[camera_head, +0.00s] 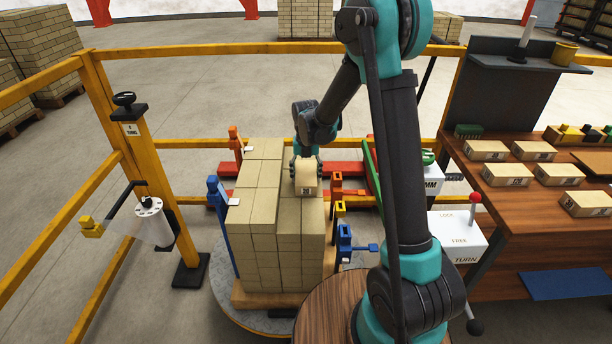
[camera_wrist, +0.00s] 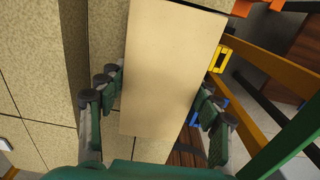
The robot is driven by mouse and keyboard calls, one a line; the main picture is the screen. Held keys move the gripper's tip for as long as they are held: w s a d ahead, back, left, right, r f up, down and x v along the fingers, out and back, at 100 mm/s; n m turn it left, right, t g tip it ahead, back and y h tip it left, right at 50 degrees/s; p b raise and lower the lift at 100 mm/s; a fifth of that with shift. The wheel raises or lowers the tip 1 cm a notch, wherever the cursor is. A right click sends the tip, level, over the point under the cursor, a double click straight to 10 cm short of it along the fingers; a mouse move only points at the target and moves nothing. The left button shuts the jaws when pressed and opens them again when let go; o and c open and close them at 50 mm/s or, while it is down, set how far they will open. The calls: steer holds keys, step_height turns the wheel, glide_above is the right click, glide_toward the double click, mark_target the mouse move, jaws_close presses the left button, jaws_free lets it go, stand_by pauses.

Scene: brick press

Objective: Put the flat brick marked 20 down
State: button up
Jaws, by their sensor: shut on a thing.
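My gripper (camera_head: 306,164) points down over the brick stack (camera_head: 265,215), at the right side of its top. It is shut on a flat tan brick (camera_head: 306,180) with a dark mark on its front end, which looks like 20. In the wrist view the brick (camera_wrist: 168,75) lies between the two finger pairs (camera_wrist: 160,95), slightly turned against the stack's joints. The stack top (camera_wrist: 30,70) shows to its left. I cannot tell whether the brick touches the bricks below it.
Coloured clamps in blue (camera_head: 217,195), orange (camera_head: 236,143) and yellow (camera_head: 340,209) stand around the stack. A yellow railing (camera_head: 185,144) runs behind. The wooden bench (camera_head: 505,215) at right holds several marked bricks (camera_head: 486,150). A white lever box (camera_head: 458,235) stands beside it.

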mark_target(306, 172)
steer(key=o, duration=1.1)
step_height(306, 172, up, 12)
steer(key=s+d+f+m+t, duration=0.1)
steer(key=s+d+m, duration=0.5)
steer(key=m, duration=0.6)
steer(key=s+d+f+m+t, duration=0.1)
steer(key=s+d+f+m, duration=0.2)
steer(key=s+d+m, duration=0.3)
steer(key=s+d+f+m+t, duration=0.2)
steer(key=s+d+m, duration=0.5)
steer(key=s+m, duration=0.6)
steer(key=shift+s+d+f+m, duration=0.1)
steer(key=shift+s+f+m, duration=0.05)
steer(key=shift+m, duration=1.1)
steer(key=shift+s+f+m, duration=0.15)
steer(key=shift+m, duration=1.1)
